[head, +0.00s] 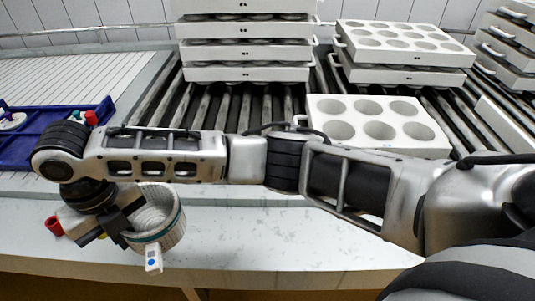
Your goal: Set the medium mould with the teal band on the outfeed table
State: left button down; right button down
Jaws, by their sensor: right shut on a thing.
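The mould (174,213) is a pale, ribbed round cup with a teal band near its rim and a white tag with a blue dot hanging at its front. My right gripper (124,222) reaches across from the right and is shut on the mould's left side. The mould is open at the top, slightly tilted, and appears over the front edge of a pale table (260,225). I cannot tell whether it touches the table. My arm hides part of the table. My left gripper is not in view.
A roller conveyor (225,112) runs behind my arm. It carries stacked white multi-hole blocks (247,73) and a single white block (392,108). A blue tray (55,125) stands at the left beside a ribbed white board (65,80). The table's front strip is clear in the middle.

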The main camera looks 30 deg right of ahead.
aim_at(179, 226)
jog(key=shift+a+r+n, duration=0.15)
jog(key=shift+n, duration=0.15)
jog(key=d+f, duration=0.1)
jog(key=d, duration=0.2)
jog(key=d+f+p, duration=0.1)
jog(key=d, duration=0.2)
jog(key=s+d+f, duration=0.1)
jog(key=d+f, duration=0.1)
jog(key=d, duration=0.1)
jog(key=shift+d+p, duration=0.15)
jog(key=shift+p, duration=0.25)
jog(key=d+f, duration=0.4)
jog(key=f, duration=0.1)
jog(key=shift+s+d+f, duration=0.15)
jog(key=shift+d+f, duration=0.05)
jog(key=shift+f, duration=0.05)
jog(key=f, duration=0.3)
jog(key=shift+d+f, duration=0.2)
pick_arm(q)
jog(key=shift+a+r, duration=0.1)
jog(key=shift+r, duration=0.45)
pick_arm(e)
jog(key=shift+f, duration=0.15)
